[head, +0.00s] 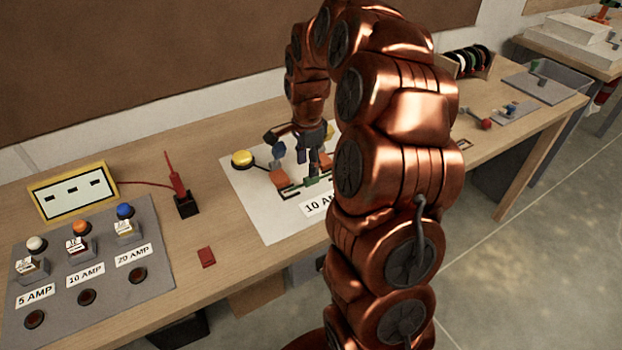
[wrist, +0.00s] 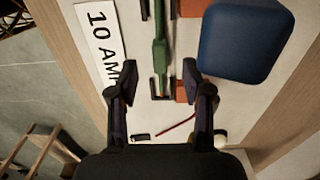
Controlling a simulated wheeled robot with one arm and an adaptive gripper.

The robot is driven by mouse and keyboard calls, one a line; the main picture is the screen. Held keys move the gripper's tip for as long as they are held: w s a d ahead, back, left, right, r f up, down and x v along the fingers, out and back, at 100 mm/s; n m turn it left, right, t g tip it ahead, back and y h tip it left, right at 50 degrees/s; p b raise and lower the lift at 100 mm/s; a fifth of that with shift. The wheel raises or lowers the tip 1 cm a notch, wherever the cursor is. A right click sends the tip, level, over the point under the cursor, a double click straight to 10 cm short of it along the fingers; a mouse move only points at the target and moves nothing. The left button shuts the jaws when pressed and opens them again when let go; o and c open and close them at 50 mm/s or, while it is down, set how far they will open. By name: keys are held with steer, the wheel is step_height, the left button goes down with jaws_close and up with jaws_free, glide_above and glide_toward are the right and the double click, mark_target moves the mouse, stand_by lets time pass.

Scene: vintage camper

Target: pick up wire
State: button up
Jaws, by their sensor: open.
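My gripper (wrist: 159,75) is open, its two dark fingers apart. In the wrist view a slim green piece (wrist: 160,45) lies ahead of and between the fingertips, over the white board. I cannot tell whether it is the wire. It also shows as a small green piece (head: 313,181) below my gripper (head: 308,160) in the head view. A thin dark red wire (wrist: 178,127) crosses the board between the fingers in the wrist view. Nothing is visibly held. My arm hides part of the board in the head view.
A white board (head: 250,205) with a 10 AMP label lies on the wooden bench. A large blue block (wrist: 238,40) is close by the right finger. A yellow button (head: 242,158), a red probe (head: 175,175) and a grey switch panel (head: 150,285) lie left.

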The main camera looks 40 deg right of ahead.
mark_target(311, 180)
steer(key=f+p, duration=0.1)
steer(key=f, duration=0.1)
steer(key=f+p, duration=0.1)
steer(key=f, duration=0.1)
steer(key=shift+s+d+p, duration=0.1)
steer(key=shift+d+p, duration=0.1)
steer(key=shift+p, duration=0.1)
steer(key=shift+f, duration=0.6)
jaws_close()
